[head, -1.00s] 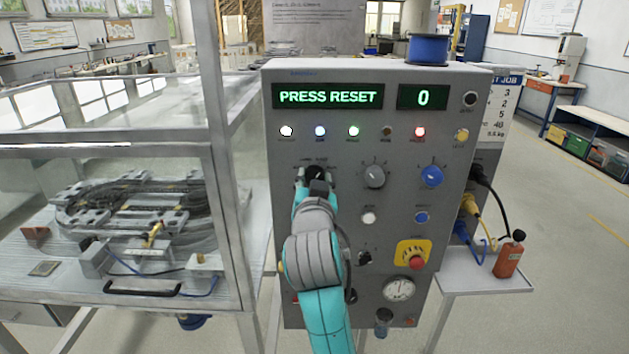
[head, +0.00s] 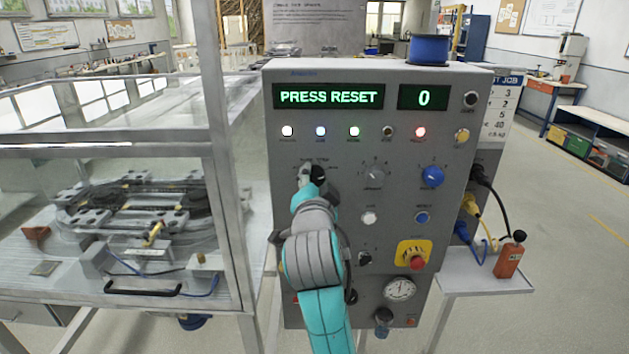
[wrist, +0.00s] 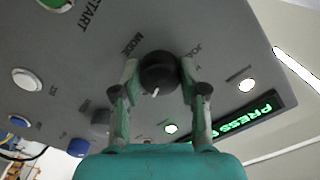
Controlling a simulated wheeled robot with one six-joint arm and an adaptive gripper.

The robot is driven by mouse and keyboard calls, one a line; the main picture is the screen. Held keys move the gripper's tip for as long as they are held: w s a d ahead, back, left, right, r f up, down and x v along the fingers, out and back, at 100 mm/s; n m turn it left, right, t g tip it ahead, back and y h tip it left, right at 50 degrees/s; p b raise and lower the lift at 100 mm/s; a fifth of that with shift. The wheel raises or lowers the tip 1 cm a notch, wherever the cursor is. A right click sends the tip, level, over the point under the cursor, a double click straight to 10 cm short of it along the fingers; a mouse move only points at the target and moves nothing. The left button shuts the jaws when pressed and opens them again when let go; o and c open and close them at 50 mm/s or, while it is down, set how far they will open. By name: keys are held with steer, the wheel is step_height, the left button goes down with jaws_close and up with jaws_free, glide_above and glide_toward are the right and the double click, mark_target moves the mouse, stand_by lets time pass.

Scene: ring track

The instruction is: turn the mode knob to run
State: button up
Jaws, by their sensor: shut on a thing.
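The black mode knob (wrist: 158,66) is on the grey panel, beside the printed words MODE and what looks like JOG in the wrist view. My gripper (wrist: 158,75) is shut on it, one finger on each side. The knob's white pointer mark shows between the fingers, towards the palm; I cannot tell which label it points at. In the head view my gripper (head: 314,176) is at the panel's upper left, and it and my arm mostly cover the knob. The panel display (head: 328,97) reads PRESS RESET.
To the right on the panel are a grey knob (head: 373,174) and a blue knob (head: 432,177). Below are buttons, a red emergency stop (head: 417,263) and a gauge (head: 400,289). A glass-sided enclosure (head: 120,215) stands left.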

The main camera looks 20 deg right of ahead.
stand_by(0.3)
steer(key=o, duration=1.1)
steer(key=shift+o, duration=0.2)
steer(key=shift+s, duration=0.1)
steer(key=v, duration=1.2)
